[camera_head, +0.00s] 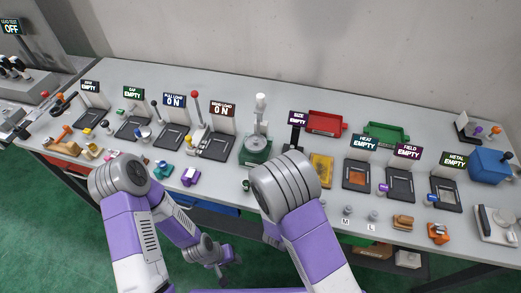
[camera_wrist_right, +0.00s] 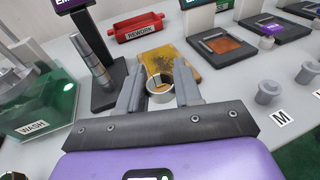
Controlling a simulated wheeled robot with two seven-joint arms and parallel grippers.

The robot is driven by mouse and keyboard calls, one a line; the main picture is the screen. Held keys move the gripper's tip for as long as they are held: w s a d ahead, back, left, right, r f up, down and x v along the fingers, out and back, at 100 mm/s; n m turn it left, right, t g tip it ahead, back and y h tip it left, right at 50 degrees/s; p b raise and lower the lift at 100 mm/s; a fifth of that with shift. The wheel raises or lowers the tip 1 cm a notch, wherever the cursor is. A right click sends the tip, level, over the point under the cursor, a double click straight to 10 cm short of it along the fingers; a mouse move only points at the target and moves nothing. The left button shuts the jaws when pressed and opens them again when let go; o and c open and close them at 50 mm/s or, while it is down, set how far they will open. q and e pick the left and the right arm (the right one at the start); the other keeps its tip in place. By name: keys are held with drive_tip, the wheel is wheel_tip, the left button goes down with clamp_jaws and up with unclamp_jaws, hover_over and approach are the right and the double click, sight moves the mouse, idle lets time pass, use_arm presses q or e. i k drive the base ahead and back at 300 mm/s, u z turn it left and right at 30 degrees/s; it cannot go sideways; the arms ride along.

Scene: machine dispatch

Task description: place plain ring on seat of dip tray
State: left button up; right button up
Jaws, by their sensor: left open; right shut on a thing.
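My right gripper (camera_wrist_right: 160,95) is shut on a plain silvery ring (camera_wrist_right: 159,97), seen in the right wrist view. The ring sits between the fingertips, with its round opening facing up. A yellow, see-through tray (camera_wrist_right: 185,58), which looks like the dip tray, lies just beyond the ring; in the head view the tray (camera_head: 321,160) is right of the middle. The ring and fingers cover its near part, and I cannot make out its seat. In the head view my right arm hides the right gripper. My left gripper (camera_head: 225,272) is open, low in front of the table.
A stepped post on a black stand (camera_wrist_right: 97,62) and the green WASH tank (camera_wrist_right: 45,100) are left of the right gripper. The red REWORK bin (camera_wrist_right: 143,25) is behind. The HEAT pad (camera_wrist_right: 228,45) and grey knobbed pieces (camera_wrist_right: 267,92) are to the right.

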sight(256, 139)
drive_tip(key=z, duration=1.15)
drive_tip(key=k, duration=0.95)
drive_tip(key=u, duration=1.15)
drive_tip(key=i, duration=1)
